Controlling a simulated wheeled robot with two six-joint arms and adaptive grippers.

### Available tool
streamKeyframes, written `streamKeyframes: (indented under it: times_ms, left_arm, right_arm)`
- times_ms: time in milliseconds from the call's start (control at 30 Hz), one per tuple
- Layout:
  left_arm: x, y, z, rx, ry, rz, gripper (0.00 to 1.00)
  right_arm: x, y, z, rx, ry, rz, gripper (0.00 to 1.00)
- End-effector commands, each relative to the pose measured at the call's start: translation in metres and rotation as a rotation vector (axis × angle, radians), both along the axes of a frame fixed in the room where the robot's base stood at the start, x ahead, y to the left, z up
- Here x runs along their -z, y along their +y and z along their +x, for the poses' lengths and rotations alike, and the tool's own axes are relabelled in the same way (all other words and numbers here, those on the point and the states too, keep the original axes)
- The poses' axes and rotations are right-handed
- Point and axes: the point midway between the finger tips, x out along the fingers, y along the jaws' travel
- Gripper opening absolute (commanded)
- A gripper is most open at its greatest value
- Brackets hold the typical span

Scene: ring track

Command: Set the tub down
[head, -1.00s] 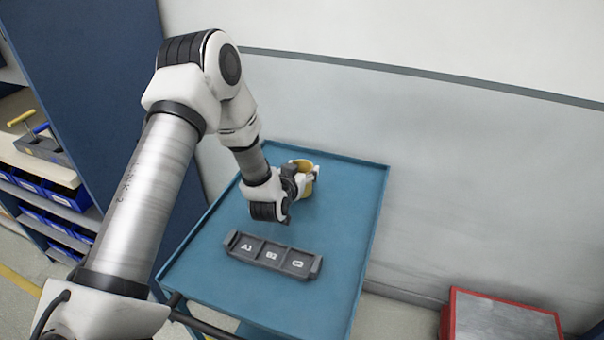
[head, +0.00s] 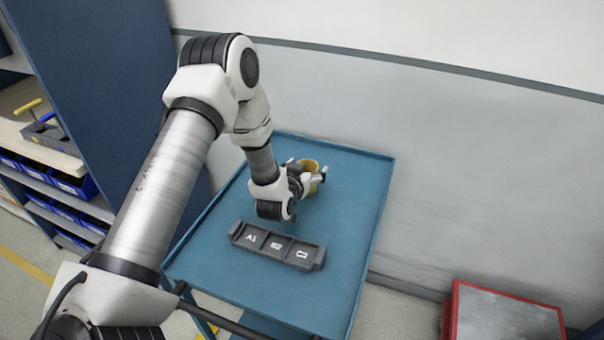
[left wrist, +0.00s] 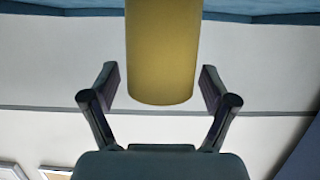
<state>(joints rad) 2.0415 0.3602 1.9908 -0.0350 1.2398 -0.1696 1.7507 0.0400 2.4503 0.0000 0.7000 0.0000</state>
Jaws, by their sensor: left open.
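The yellow tub (head: 309,166) stands on the blue cart top (head: 340,215) toward its back, partly hidden behind my left gripper (head: 312,181). In the left wrist view the tub (left wrist: 162,55) comes in from the top edge, between and just beyond the fingers. My left gripper (left wrist: 160,88) is open there, with a gap on both sides of the tub. My right gripper does not show.
A dark grey tray with labelled compartments (head: 277,246) lies on the cart in front of my gripper. A red-edged box (head: 505,315) stands on the floor at right. A shelf with blue bins (head: 75,185) is at left. The cart's right side is clear.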

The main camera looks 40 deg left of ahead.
Motion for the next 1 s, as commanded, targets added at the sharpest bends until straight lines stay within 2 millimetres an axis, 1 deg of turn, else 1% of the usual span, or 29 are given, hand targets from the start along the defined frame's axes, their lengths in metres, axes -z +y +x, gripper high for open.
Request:
streamKeyframes:
  times_ms: [167,333,400,500,633,1000]
  left_arm:
    - [-0.007,-0.008,-0.034,-0.001,0.003,-0.005,0.85]
    - [-0.02,-0.018,-0.076,-0.001,0.004,-0.005,0.85]
    - [-0.025,-0.022,-0.09,-0.001,0.003,-0.005,0.85]
    - [-0.03,-0.025,-0.103,-0.001,0.001,-0.002,0.85]
    - [-0.033,-0.027,-0.11,0.0,0.002,-0.001,0.85]
    - [-0.034,-0.027,-0.109,0.0,0.002,0.0,0.85]
  right_arm:
    - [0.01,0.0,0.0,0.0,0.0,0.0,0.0]
    - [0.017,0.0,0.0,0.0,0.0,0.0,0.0]
    - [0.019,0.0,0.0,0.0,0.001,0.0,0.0]
    - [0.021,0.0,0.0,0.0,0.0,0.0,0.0]
    - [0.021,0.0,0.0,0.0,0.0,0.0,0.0]
    - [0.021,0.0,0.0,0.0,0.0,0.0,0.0]
